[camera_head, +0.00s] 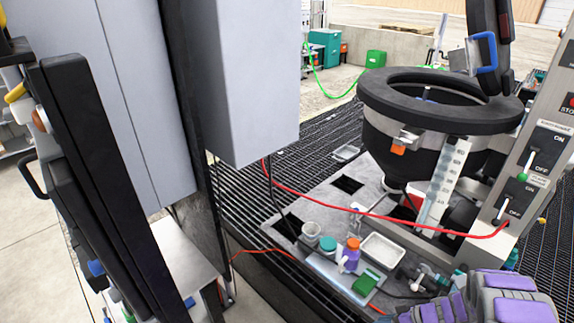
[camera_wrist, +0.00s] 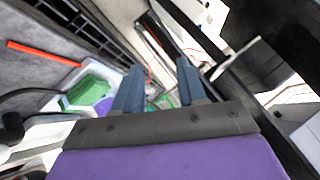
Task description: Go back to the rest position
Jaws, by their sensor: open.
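My gripper (camera_wrist: 160,75) shows in the wrist view with its two blue-grey fingers apart and nothing between them. Purple and grey parts of my arm fill the bottom right corner of the head view, where my fingertips cannot be made out. In the wrist view a white tray with a green item (camera_wrist: 95,92) lies to the left of the fingers. Blurred things lie beyond the fingertips.
A black-rimmed round vessel (camera_head: 440,98) and a panel with ON/OFF switches (camera_head: 520,180) stand at the right. A purple-bodied bottle (camera_head: 350,256), a green block (camera_head: 366,281) and a white tray (camera_head: 383,248) sit on the work surface. A red hose (camera_head: 350,210) crosses above it. Grey cabinets (camera_head: 245,80) stand left.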

